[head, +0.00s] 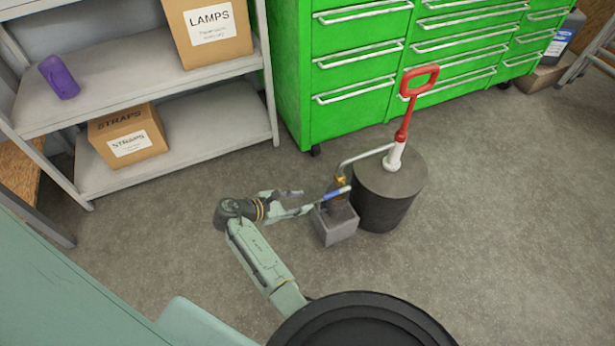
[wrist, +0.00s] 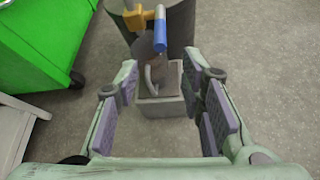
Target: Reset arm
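My gripper (head: 308,202) is at the end of my pale green arm, low over the floor near a grey block (head: 340,231). In the wrist view my gripper (wrist: 163,82) is open, with its purple-grey pads wide apart and nothing held between them.
A dark drum (head: 383,207) with a red-handled pump (head: 405,130) stands right of the block. A green tool cabinet (head: 290,75) stands behind. Grey shelves (head: 205,145) hold a STRAPS box (head: 128,135), a LAMPS box (head: 208,30) and a purple can (head: 59,77). Floor at right is clear.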

